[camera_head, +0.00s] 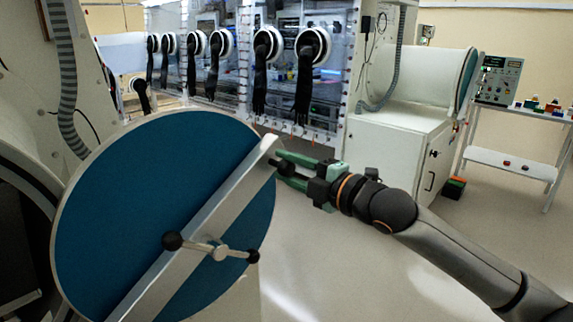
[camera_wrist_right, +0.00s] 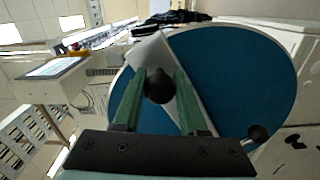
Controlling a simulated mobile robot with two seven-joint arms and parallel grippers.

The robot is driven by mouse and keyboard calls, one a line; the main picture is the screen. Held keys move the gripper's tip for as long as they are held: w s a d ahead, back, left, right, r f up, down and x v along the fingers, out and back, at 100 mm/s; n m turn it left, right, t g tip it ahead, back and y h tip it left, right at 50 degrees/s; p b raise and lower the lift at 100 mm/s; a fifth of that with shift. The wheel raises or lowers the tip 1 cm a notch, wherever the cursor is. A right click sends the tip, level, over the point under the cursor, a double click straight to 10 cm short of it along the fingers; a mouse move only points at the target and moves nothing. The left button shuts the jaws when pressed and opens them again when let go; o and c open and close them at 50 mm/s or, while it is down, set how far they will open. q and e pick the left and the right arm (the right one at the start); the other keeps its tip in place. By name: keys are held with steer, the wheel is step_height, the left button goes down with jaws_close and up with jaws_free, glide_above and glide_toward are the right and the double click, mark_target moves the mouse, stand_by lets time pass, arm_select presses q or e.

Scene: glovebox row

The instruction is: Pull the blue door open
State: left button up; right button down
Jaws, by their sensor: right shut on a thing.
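The round blue door (camera_head: 120,185) fills the lower left of the head view. It stands swung out from a round port rim (camera_head: 30,165) at the left. A pale metal bar (camera_head: 205,210) crosses it diagonally, with a handle hub (camera_head: 219,252) bearing two black knobs. My right gripper (camera_head: 282,170) is at the bar's upper end, its green fingers around a dark knob. In the right wrist view, the black knob (camera_wrist_right: 158,86) sits between the fingers, in front of the bar and the blue door (camera_wrist_right: 235,75). My left gripper is not in view.
A glovebox row with black gloves (camera_head: 305,75) stands behind the door. A white cabinet (camera_head: 400,150) stands at the centre right. A shelf (camera_head: 510,163) with a control box (camera_head: 498,80) is at the far right. The floor (camera_head: 350,260) right of the door is clear apart from my arm above it.

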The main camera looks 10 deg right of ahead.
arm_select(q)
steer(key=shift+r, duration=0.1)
arm_select(e)
steer(key=shift+c, duration=2.3)
jaws_free()
arm_select(q)
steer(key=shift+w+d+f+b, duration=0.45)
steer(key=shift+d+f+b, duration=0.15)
steer(key=shift+b, duration=0.45)
arm_select(e)
steer(key=v, duration=1.2)
steer(key=shift+s+d, duration=0.15)
steer(key=shift+s, duration=0.05)
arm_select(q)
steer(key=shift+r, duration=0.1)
